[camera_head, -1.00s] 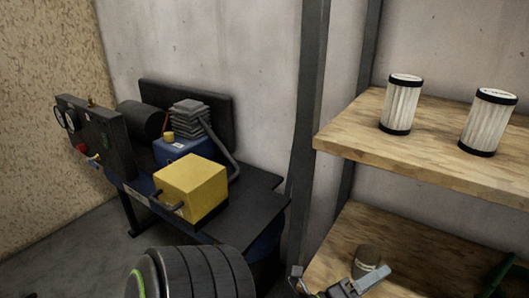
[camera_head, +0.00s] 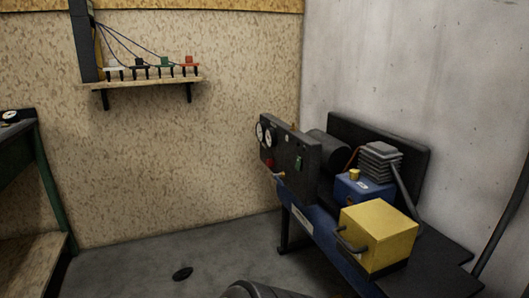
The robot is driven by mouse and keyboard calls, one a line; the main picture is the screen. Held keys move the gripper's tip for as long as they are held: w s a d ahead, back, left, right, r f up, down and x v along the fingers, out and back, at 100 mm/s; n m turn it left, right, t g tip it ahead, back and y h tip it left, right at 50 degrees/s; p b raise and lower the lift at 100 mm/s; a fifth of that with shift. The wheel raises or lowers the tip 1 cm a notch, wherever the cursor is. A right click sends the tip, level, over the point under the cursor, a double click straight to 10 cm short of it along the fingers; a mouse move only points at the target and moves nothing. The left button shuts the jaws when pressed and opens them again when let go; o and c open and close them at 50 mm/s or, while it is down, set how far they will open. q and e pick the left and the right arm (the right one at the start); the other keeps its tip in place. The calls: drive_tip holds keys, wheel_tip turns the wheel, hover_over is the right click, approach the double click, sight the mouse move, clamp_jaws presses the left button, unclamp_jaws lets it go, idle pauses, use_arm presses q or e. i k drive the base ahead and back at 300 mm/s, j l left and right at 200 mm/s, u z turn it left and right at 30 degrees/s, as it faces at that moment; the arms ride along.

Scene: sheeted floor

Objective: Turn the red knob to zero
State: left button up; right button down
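A small red knob (camera_head: 270,163) sits low on the front of a dark control panel (camera_head: 304,160) on the compressor at the right. The knob is small in the view, and I cannot read its setting. Two round white gauges (camera_head: 263,133) sit above it at the panel's left edge, and a brass fitting (camera_head: 280,175) is just below it. Neither of my grippers is in view.
A yellow box (camera_head: 378,236) with a handle stands on the compressor's bench. A wall shelf (camera_head: 145,83) with colored items hangs at the upper left. A green-legged bench (camera_head: 45,190) stands at the far left. Open grey floor (camera_head: 190,255) lies before the compressor.

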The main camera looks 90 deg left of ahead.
sight(270, 163)
drive_tip(key=u, duration=1.85)
drive_tip(key=l+u, duration=0.5)
drive_tip(key=u, duration=0.2)
drive_tip(key=l+u, duration=0.35)
drive_tip(key=i+j, duration=0.05)
